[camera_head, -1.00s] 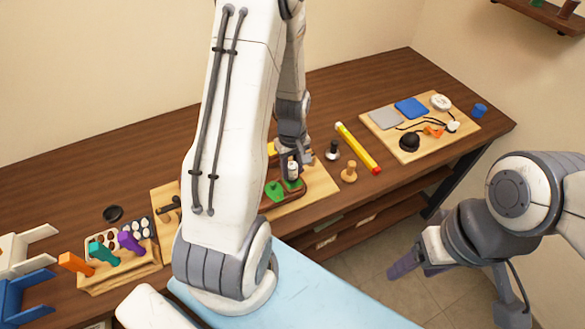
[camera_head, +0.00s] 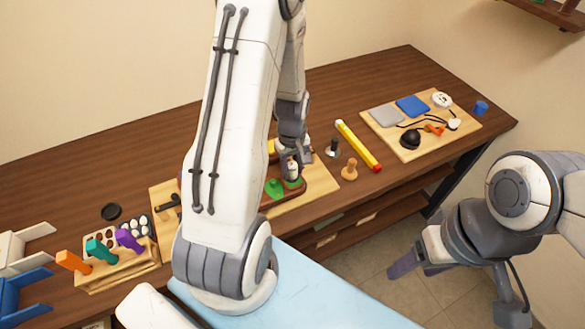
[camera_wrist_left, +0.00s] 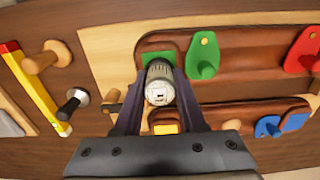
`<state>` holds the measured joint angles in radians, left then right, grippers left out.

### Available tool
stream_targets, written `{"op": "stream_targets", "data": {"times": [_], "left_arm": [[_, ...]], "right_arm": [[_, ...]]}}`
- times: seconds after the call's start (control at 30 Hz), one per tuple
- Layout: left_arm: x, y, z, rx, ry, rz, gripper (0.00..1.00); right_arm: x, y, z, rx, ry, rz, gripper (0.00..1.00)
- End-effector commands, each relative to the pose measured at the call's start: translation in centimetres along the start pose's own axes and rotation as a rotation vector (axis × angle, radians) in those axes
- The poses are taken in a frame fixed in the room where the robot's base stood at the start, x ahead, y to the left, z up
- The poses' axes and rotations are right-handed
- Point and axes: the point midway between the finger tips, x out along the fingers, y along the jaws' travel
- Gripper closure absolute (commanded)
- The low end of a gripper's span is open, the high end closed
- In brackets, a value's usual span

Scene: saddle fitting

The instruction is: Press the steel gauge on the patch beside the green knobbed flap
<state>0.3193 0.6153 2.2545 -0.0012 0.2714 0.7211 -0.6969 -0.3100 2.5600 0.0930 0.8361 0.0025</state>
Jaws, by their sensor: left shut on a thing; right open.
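My left gripper (camera_wrist_left: 158,105) is shut on the steel gauge (camera_wrist_left: 158,83), a short metal cylinder with a pale dial face. The gauge stands over the green patch (camera_wrist_left: 165,47), partly covering it; whether they touch is hard to tell. The green knobbed flap (camera_wrist_left: 204,58) lies just right of the patch on the brown leather. In the head view the gauge (camera_head: 292,170) is low at the board, with the green flap (camera_head: 272,188) to its left and my left gripper (camera_head: 292,145) above it. My right gripper (camera_head: 405,262) is open and empty, away from the bench.
Red (camera_wrist_left: 303,50) and blue (camera_wrist_left: 268,126) flaps and a yellow patch (camera_wrist_left: 166,128) are nearby on the leather. A wooden knob (camera_head: 349,170), a black-handled tool (camera_head: 333,148) and a yellow bar (camera_head: 358,146) stand or lie right of the board. My left arm hides much of the board.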

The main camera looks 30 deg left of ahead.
Motion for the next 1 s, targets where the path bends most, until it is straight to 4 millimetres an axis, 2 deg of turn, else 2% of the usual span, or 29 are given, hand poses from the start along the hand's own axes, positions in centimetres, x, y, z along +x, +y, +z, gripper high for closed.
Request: {"op": "stream_targets", "data": {"times": [0.43, 0.47, 0.53, 0.87, 1.0], "left_arm": [[0.3, 0.0, 0.0, 0.0, 0.001, 0.0, 1.0], [0.3, 0.0, 0.0, 0.0, 0.001, 0.0, 0.53], [0.3, 0.0, 0.0, 0.0, 0.001, 0.001, 0.26], [0.2, 0.0, 0.0, 0.0, 0.0, 0.0, 0.26], [-0.9, 0.1, -0.1, 0.0, 0.003, 0.003, 0.26]], "right_arm": [[0.2, 0.0, 0.0, 0.0, 0.0, 0.0, 0.37], [0.2, 0.0, 0.0, 0.0, 0.0, 0.0, 0.37], [0.2, 0.0, 0.0, 0.0, 0.0, 0.0, 0.37], [0.3, 0.0, 0.0, -0.001, 0.0, 0.0, 0.37], [0.5, 0.0, 0.0, -0.001, 0.0, 0.0, 0.37]]}}
